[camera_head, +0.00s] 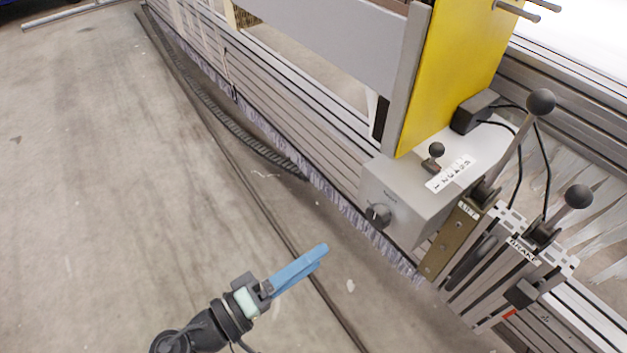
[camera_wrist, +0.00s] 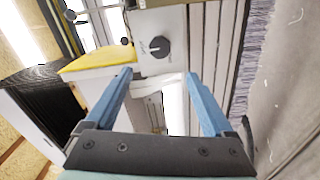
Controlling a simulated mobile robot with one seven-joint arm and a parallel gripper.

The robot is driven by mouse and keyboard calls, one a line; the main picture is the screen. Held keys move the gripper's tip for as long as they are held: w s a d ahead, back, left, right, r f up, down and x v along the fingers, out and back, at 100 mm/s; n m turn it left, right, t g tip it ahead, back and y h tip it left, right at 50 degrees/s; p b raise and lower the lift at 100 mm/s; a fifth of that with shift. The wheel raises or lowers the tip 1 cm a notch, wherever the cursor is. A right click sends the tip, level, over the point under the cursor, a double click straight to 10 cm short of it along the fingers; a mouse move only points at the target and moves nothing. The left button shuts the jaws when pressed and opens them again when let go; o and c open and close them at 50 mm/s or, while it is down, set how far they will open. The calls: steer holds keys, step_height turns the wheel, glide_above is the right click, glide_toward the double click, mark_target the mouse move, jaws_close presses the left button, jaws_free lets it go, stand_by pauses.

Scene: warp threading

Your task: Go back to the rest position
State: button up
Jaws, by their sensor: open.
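My gripper (camera_head: 318,252) has blue fingers and is in the lower middle of the head view, over the concrete floor. It stands apart from the machine, to the left of the grey control box. In the wrist view my gripper (camera_wrist: 162,92) shows its two blue fingers spread wide, with nothing held between them. Beyond the fingers, the wrist view shows the grey box's dark knob (camera_wrist: 159,47) and the machine's slatted side.
The grey control box (camera_head: 400,200) carries a knob. To its right are the lift lever (camera_head: 515,140) and the brake lever (camera_head: 560,215), both ball-topped. A yellow panel (camera_head: 460,70) rises behind. The concrete floor (camera_head: 120,170) at left is open.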

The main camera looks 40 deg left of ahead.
stand_by(0.3)
steer(key=w+d+r+m+g+y+p, duration=0.1)
steer(key=w+d+r+m+p, duration=0.15)
steer(key=w+r, duration=0.45)
steer(key=w+d+r+m+p, duration=0.2)
steer(key=w+r+m, duration=0.3)
steer(key=r, duration=0.5)
steer(key=w+d+r+m+t+y+p, duration=0.1)
steer(key=w+d+r, duration=0.1)
steer(key=r, duration=0.7)
steer(key=w+d+r+m+t+y+p, duration=0.1)
steer(key=w+d+r+t+p, duration=0.1)
steer(key=r, duration=0.7)
steer(key=s+d+r+m+t+y+p, duration=0.1)
steer(key=s+d+r+t+p, duration=0.2)
steer(key=r, duration=0.8)
steer(key=s+d+r+m+t+y+p, duration=0.1)
steer(key=s+d+r+t, duration=0.3)
steer(key=r, duration=0.6)
steer(key=s+d+r+t+y+p, duration=0.1)
steer(key=s+d+r+p, duration=0.1)
steer(key=s+r, duration=0.65)
steer(key=w+r+p, duration=0.1)
steer(key=r+p, duration=1.6)
steer(key=r, duration=0.1)
steer(key=w+r+p, duration=0.2)
steer(key=r+p, duration=1.6)
steer(key=r, duration=0.1)
steer(key=shift+w+a+r, duration=0.25)
